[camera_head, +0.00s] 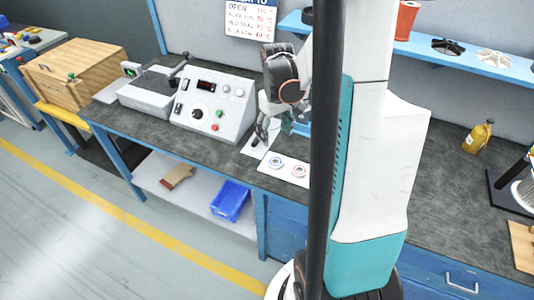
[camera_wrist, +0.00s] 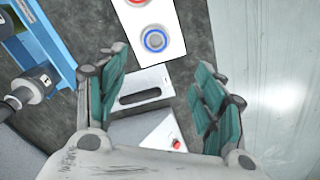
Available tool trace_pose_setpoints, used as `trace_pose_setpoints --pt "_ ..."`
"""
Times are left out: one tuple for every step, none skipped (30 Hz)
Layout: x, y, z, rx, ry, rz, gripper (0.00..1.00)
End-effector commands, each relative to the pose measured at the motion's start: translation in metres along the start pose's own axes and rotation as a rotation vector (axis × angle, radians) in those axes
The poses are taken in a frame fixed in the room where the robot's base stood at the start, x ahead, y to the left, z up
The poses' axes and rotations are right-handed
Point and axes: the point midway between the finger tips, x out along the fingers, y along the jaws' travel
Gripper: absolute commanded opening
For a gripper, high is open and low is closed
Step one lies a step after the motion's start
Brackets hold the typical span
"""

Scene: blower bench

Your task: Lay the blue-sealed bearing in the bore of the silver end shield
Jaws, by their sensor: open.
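The blue-sealed bearing (camera_head: 275,162) lies flat on a white sheet (camera_head: 262,168) at the front of the bench, beside a red-sealed one (camera_head: 299,170). The blue-sealed bearing also shows in the wrist view (camera_wrist: 155,39), beyond my fingertips, with the red-sealed one (camera_wrist: 138,3) cut by the top edge. My gripper (camera_head: 272,133) is open and empty, above the bench and behind the bearings in the head view. In the wrist view its teal-padded fingers (camera_wrist: 160,88) are spread wide. I cannot make out the silver end shield for certain; my arm and column hide part of the bench.
A grey control box (camera_head: 212,105) stands left of my gripper. A yellow bottle (camera_head: 479,137) and a dark-based stand (camera_head: 505,190) are at right.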

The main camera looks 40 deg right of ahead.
Motion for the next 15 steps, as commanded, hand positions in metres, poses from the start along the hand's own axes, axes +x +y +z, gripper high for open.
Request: trace_pose_setpoints --pt "0.007 0.001 0.002 0.002 -0.005 -0.002 0.63" --pt "0.012 0.001 0.002 0.001 -0.006 -0.003 0.63" --pt "0.019 0.001 0.002 0.001 -0.007 -0.003 0.63" --pt "0.025 0.001 0.002 0.001 -0.007 -0.003 0.63" --pt "0.031 0.001 0.002 0.0 -0.006 -0.003 0.63" --pt "0.039 0.001 0.002 0.0 -0.006 -0.002 0.63" --pt "0.045 0.001 0.002 0.0 -0.006 -0.002 0.63" --pt "0.051 0.001 0.002 0.0 -0.005 -0.002 0.63" --pt "0.058 0.001 0.002 0.0 -0.005 -0.002 0.63" --pt "0.063 0.001 0.002 0.0 -0.005 -0.002 0.63" --pt "0.068 0.001 0.002 0.0 -0.005 -0.002 0.63" --pt "0.072 0.001 0.002 0.0 -0.005 -0.002 0.63" --pt "0.076 0.001 0.002 0.0 -0.005 -0.002 0.63" --pt "0.079 0.001 0.002 0.0 -0.004 -0.002 0.63" --pt "0.082 0.001 0.002 0.0 -0.004 -0.002 0.63"
